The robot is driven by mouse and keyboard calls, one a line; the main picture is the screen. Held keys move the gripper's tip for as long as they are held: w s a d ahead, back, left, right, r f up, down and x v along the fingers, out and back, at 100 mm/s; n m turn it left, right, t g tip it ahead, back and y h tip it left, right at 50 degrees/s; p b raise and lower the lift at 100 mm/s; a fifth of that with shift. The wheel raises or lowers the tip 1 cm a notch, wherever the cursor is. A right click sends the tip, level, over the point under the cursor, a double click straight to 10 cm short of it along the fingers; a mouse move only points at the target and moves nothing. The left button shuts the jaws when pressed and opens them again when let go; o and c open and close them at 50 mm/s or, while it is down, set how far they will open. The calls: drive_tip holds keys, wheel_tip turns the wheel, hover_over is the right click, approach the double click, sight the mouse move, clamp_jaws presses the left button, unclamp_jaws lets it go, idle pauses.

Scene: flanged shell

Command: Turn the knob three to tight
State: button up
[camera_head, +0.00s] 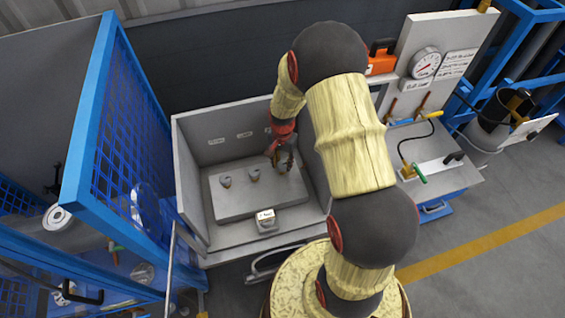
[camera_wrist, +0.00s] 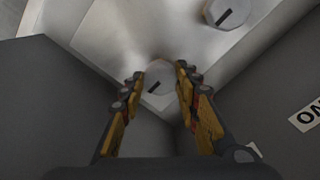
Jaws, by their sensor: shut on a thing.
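Three round grey knobs stand in a row on a metal plate (camera_head: 235,203) inside an open-topped grey box. The left knob (camera_head: 225,181) and the middle knob (camera_head: 254,174) are free. My gripper (camera_head: 284,165) is at the right-hand one, knob three, and mostly covers it in the head view. In the wrist view, knob three (camera_wrist: 159,75) sits between the fingertips of my gripper (camera_wrist: 158,82), near the plate's corner. The fingers are shut on it from both sides. A dark slanted pointer mark shows on its face. Another knob (camera_wrist: 226,12) with a similar mark is above right.
Box walls (camera_head: 190,185) rise close around the plate. A small white-topped block (camera_head: 265,217) stands at the plate's front edge. An "ON" label (camera_wrist: 306,116) shows on the wall. A blue mesh cage (camera_head: 115,120) stands left; a gauge panel (camera_head: 440,45) stands right.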

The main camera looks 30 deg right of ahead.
sight(283, 164)
idle(0.3)
drive_tip(key=o, duration=1.1)
drive_tip(key=shift+o, duration=0.2)
drive_tip(key=shift+r, duration=0.15)
wheel_tip(283, 164, up, 12)
